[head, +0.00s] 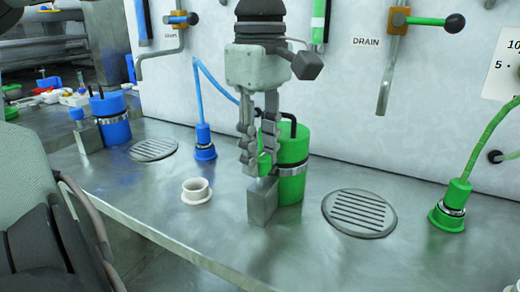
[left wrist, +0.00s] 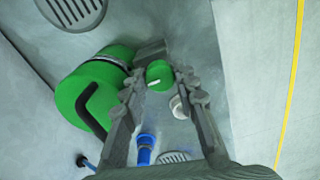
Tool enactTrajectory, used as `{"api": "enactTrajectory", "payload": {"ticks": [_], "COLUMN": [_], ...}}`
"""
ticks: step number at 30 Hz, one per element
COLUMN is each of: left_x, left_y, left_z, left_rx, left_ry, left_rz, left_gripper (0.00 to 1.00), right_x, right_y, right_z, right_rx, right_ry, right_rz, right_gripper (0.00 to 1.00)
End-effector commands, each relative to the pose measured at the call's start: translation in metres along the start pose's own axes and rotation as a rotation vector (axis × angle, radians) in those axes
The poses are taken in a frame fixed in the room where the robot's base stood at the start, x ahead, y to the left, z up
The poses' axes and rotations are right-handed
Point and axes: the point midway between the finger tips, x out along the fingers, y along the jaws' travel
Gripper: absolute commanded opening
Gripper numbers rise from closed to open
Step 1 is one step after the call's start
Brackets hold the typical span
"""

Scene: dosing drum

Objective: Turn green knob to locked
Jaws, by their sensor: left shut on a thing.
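The green knob (head: 265,164) sits on top of a grey metal block (head: 263,203) beside the green drum (head: 293,160). My left gripper (head: 257,165) points down from above and is shut on the knob, with a finger on either side. In the left wrist view the knob (left wrist: 159,74) shows between the fingertips of my left gripper (left wrist: 163,80), with a short white mark on its top. The fingers partly hide the knob in the head view. I cannot read a locked marking. My right gripper is not in view.
A white flanged cup (head: 197,191) stands left of the block, and a round drain grate (head: 360,212) lies to the right. A blue drum (head: 110,117) with a blue knob (head: 76,114) stands far left. Green (head: 453,205) and blue (head: 204,142) hose fittings stand near the wall.

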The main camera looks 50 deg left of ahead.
Motion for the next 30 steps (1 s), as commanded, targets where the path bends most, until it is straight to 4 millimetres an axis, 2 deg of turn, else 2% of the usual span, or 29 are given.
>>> {"api": "enactTrajectory", "payload": {"ticks": [1,6,23,26,30], "left_x": [-0.001,0.000,0.001,0.002,0.003], "left_y": [0.000,0.000,0.000,0.000,0.001], "left_z": [0.000,0.000,0.000,0.000,-0.001], "left_rx": [0.001,0.000,-0.021,-0.086,-0.269], "left_ry": [0.000,0.000,0.001,0.001,0.002], "left_rz": [0.002,0.001,0.001,0.001,0.003], "left_gripper": [0.31,0.50,0.50,0.50,0.50], "right_x": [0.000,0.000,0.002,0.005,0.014], "right_y": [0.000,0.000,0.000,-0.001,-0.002], "right_z": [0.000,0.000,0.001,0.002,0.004], "right_rx": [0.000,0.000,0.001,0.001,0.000], "right_ry": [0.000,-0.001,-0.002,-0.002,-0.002], "right_rz": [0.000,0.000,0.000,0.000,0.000], "right_gripper": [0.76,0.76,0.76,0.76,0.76]}}
